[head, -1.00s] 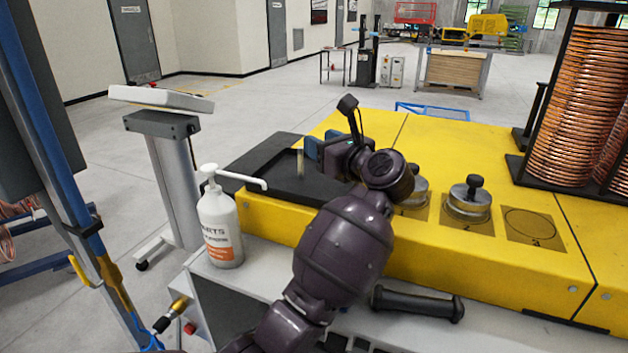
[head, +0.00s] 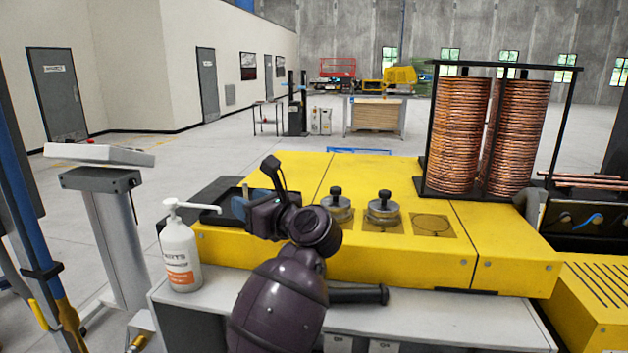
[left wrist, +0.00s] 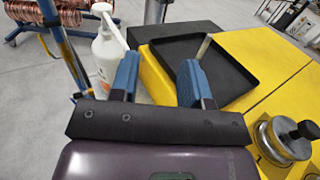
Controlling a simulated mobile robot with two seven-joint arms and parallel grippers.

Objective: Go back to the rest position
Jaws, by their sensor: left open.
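My left gripper (head: 258,200) is in front of the black tray (head: 212,206) on the yellow bench (head: 395,262) and hides part of it. In the left wrist view its two blue fingers (left wrist: 160,80) are apart with nothing between them. The tray (left wrist: 232,68) lies beyond the fingers there. A short pale tube (left wrist: 203,46) stands tilted in that picture, at the tray. My right gripper is in neither view.
A white pump bottle (head: 180,255) stands left of my arm on the grey worktop (head: 440,325). Two knobbed metal weights (head: 384,208) sit on the bench to the right. A rack of copper coils (head: 458,135) stands behind. A black handle (head: 360,295) lies on the worktop.

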